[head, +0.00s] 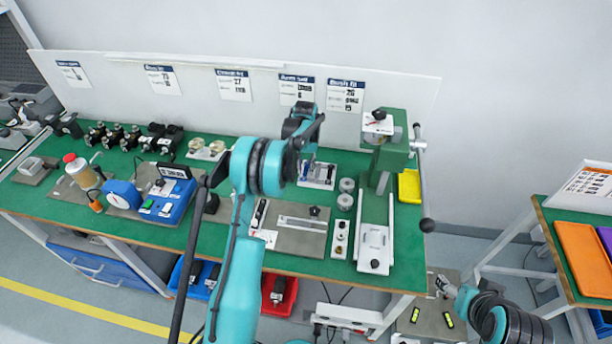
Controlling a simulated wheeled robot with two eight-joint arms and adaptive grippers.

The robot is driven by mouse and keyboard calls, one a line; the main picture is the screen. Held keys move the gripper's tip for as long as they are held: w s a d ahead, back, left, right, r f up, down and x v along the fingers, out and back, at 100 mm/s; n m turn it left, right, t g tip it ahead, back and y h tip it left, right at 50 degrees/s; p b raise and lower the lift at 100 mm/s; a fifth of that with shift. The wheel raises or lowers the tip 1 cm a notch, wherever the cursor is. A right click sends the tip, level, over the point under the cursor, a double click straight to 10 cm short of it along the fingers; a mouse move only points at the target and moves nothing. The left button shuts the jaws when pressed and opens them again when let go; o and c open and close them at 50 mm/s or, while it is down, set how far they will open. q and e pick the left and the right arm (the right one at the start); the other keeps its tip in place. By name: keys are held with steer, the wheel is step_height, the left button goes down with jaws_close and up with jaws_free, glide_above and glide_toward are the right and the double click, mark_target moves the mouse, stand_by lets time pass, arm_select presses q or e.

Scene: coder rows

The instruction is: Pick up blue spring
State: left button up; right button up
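I cannot make out a blue spring with certainty. A small blue part (305,170) shows at a white-and-metal fixture (318,184) on the green bench, partly hidden by my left arm; it is too small to tell if it is a spring. My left gripper (306,145) is over the bench just above this fixture, with its fingers dark and partly hidden, so its opening is unclear. My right gripper (438,284) is low at the right, beyond the bench's right end, small and unclear; I see nothing held in it.
A green press (388,155) with a long lever stands right of the fixture, a yellow bin (409,187) beside it. A blue device (150,200) and several black parts fill the left. Red (280,294) and blue bins sit below. A second green table (570,235) with an orange tray stands right.

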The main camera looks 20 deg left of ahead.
arm_select(q)
steer(key=shift+f, duration=0.4)
steer(key=shift+r, duration=0.1)
jaws_close()
